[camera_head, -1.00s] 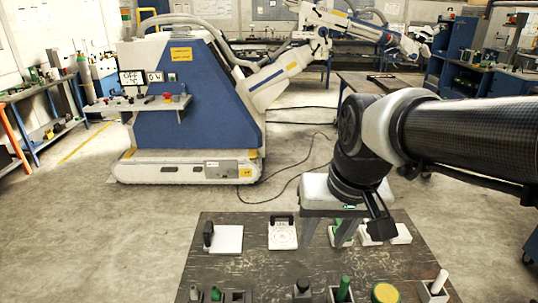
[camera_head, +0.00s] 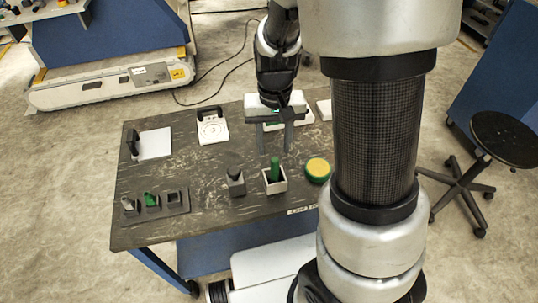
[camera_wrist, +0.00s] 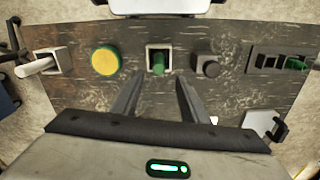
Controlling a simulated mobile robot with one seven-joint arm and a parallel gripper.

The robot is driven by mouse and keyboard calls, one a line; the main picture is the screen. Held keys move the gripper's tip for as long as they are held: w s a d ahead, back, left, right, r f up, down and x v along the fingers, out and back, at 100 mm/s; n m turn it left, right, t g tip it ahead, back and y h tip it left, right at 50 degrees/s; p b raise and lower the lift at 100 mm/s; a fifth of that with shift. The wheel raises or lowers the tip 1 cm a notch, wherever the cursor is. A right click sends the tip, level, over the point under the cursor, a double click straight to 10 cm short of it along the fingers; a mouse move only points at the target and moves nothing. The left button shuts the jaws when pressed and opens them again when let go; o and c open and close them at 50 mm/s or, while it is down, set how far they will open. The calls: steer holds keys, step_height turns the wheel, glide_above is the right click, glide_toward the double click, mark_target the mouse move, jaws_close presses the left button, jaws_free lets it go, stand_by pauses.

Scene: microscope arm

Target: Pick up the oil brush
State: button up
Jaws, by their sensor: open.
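A green handle (camera_head: 275,167) stands upright in a small pale square holder (camera_head: 270,189) near the table's front edge; in the wrist view the handle (camera_wrist: 158,62) shows ahead between my fingers. A white-handled tool (camera_wrist: 38,66) sits in a similar holder (camera_wrist: 56,52) at the left of the wrist view; my arm hides it in the head view. No label shows which of the two is the oil brush. My gripper (camera_head: 274,146) is open and empty, its fingers apart, just behind the green handle in the head view and not visibly touching it.
A yellow-and-green round container (camera_head: 318,169) and a grey block with a dark knob (camera_head: 236,183) flank the green handle. A dark rack (camera_head: 178,208) stands at the front left of the table (camera_head: 165,180). White pads lie along the back. A stool (camera_head: 500,140) stands at the right.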

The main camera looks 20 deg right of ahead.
mark_target(275, 159)
step_height(275, 159, down, 3)
steer(key=shift+r, duration=0.2)
steer(key=f, duration=0.4)
steer(key=shift+s+f, duration=0.15)
steer(key=shift+s, duration=0.25)
steer(key=shift+d+f+b, duration=0.1)
steer(key=shift+f+b, duration=0.2)
steer(key=shift+f, duration=0.1)
jaws_close()
